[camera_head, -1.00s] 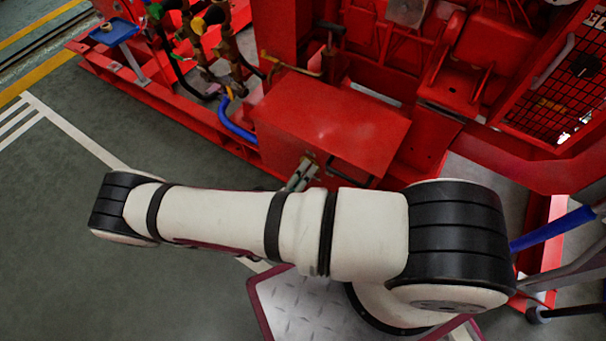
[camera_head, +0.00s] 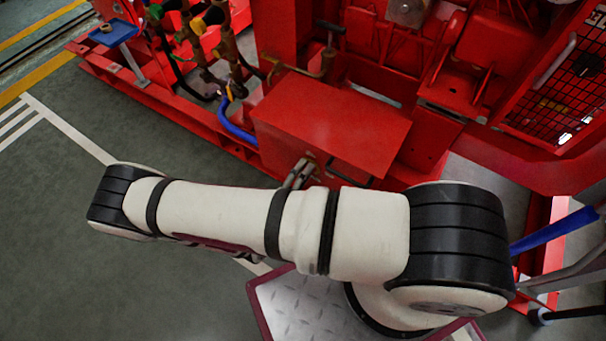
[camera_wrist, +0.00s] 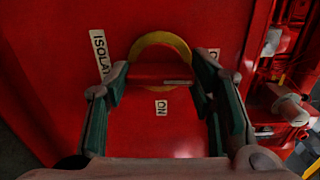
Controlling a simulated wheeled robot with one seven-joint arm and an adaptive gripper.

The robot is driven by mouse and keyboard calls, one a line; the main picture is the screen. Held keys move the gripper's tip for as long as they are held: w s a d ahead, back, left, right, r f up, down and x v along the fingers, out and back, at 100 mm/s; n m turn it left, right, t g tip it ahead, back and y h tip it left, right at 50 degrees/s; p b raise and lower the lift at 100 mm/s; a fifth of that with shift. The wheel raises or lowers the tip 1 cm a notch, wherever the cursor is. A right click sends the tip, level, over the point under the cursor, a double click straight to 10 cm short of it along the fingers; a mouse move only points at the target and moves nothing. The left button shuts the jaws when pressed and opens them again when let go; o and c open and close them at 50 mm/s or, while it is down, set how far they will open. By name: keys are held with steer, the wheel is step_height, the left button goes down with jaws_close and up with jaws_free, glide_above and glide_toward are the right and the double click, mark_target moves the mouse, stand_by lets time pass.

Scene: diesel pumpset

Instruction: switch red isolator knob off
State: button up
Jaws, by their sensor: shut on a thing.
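The red isolator knob (camera_wrist: 160,73) shows in the wrist view as a red bar lying level across a yellow ring (camera_wrist: 160,49) on a red panel. My gripper (camera_wrist: 160,79) is shut on the knob, one finger at each end of the bar. A pale mark shows near the bar's right end. Another label by the right finger is partly hidden, and so is the ISOLATOR label (camera_wrist: 100,52) at left. In the head view my arm hides the knob, and I cannot clearly make out the gripper.
The red box (camera_head: 330,120) stands just beyond my arm in the head view. Brass pipework and a blue hose (camera_head: 236,127) are to its left. A mesh guard (camera_head: 560,95) is at the right. Green floor (camera_head: 60,230) at the left is clear.

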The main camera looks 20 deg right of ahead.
steer(key=o, duration=1.2)
steer(key=shift+c, duration=0.2)
steer(key=v, duration=1.2)
